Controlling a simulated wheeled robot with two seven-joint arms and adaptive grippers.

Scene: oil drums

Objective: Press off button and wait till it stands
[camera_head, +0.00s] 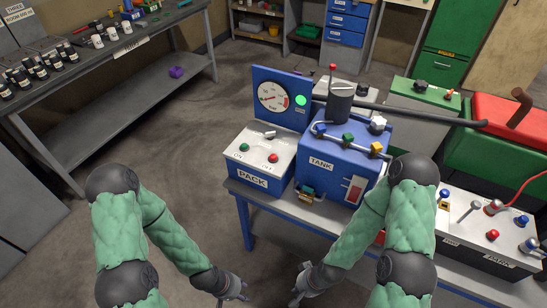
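The white-topped blue PACK box (262,180) stands on the blue-legged table in the middle. On its sloping top are a green button (244,147) on the left and a red button (273,158) on the right, the red one by the OFF label. A small lever (268,134) sits behind them. Behind the box, a blue panel holds a round gauge (273,96) and a bright green lamp (301,100). My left gripper (240,294) and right gripper (296,296) are low at the front, away from the box. Their fingers are too small to judge.
The blue TANK unit (340,158) with valves and a dark pipe stands right of the box. A white control box (482,228) with knobs is further right. A red and green machine (500,135) is behind. A shelf with bottles (110,45) is at left; the floor between is clear.

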